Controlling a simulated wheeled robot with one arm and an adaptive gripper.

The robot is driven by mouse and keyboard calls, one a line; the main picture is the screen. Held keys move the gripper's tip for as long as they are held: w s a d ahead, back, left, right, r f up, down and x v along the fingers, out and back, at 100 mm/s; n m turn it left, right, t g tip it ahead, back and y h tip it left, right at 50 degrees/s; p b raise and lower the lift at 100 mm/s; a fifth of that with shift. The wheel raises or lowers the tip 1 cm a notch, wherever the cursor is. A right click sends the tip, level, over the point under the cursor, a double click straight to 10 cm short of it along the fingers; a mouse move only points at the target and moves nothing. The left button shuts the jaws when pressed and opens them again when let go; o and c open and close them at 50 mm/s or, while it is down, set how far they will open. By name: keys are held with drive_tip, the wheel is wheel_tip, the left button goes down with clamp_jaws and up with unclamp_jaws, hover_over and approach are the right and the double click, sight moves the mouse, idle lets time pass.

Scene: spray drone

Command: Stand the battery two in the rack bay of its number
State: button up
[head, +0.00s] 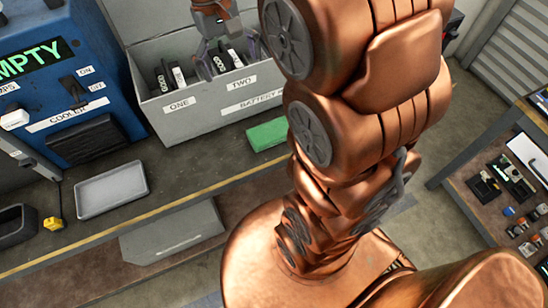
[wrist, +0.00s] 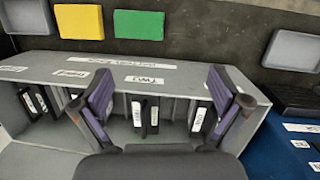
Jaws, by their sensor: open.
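The grey rack (head: 205,115) stands on the bench, its bays labelled ONE and TWO in the head view. Two dark batteries with white labels, the left one (head: 219,64) and the right one (head: 235,58), stand upright behind the TWO label. In the wrist view this pair (wrist: 146,116) stands between my fingers; their numbers are too small to read, so I cannot tell which is battery two. My gripper (head: 229,58) is open, its purple-padded fingers spread either side of the pair, apparently apart from it. It also shows in the wrist view (wrist: 162,100).
Two more batteries (head: 170,79) stand behind ONE. Others (wrist: 37,102) stand in the far left bay of the wrist view. A green block (head: 266,134) and grey tray (head: 110,188) lie on the bench. The blue cooler (head: 65,75) stands close left of the rack.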

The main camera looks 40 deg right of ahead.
drive_tip(key=s+a+f, duration=0.2)
drive_tip(key=s+f, duration=0.1)
drive_tip(key=s, duration=0.7)
drive_tip(key=s+a+f+n, duration=0.1)
drive_tip(key=s+f, duration=0.3)
drive_tip(key=s, duration=0.5)
drive_tip(key=shift+s+a+f+t+y, duration=0.15)
drive_tip(key=shift+s+a+t+y, duration=0.2)
drive_tip(key=shift+a, duration=0.25)
